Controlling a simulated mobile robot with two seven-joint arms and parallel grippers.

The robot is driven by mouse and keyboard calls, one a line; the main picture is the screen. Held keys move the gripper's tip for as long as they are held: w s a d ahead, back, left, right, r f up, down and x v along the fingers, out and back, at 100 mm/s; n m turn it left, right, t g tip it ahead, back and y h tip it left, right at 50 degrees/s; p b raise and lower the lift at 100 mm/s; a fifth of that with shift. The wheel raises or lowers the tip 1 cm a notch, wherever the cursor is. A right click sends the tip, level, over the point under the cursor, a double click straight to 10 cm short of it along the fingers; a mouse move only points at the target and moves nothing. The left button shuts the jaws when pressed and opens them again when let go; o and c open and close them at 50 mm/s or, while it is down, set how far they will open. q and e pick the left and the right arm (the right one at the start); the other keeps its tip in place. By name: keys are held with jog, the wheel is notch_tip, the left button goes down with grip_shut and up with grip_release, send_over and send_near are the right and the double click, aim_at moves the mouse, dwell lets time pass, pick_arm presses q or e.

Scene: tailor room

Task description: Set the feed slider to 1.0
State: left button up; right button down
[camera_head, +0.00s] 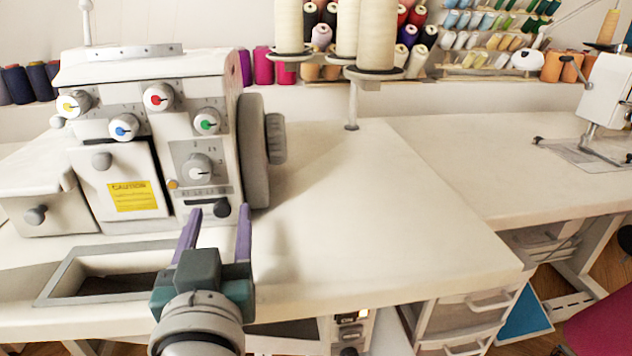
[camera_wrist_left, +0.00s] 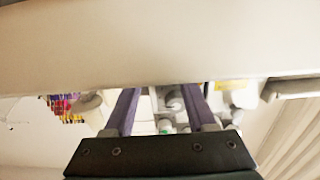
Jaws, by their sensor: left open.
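The white sewing machine (camera_head: 150,130) stands on the table at the left. Low on its front is the feed slider (camera_head: 222,209), a dark knob below a small grey scale strip. The knob sits toward the right end of that strip; the scale's figures are too small to read. My left gripper (camera_head: 219,214) is open, its two purple fingers pointing at the machine with the knob between their tips in the picture. I cannot tell if they touch it. The left wrist view shows the same open fingers (camera_wrist_left: 162,92) before the machine's front, partly covered by a pale edge.
Several dials and a yellow caution label (camera_head: 130,196) are above and left of the slider. A handwheel (camera_head: 256,150) is at the machine's right side. A rimmed recess (camera_head: 65,277) is in the table at the left.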

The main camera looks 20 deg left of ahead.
pick_arm(q)
jog(key=shift+w+a, duration=0.1)
jog(key=shift+w, duration=0.05)
jog(key=shift+c, duration=0.3)
grip_shut()
dwell(1.1)
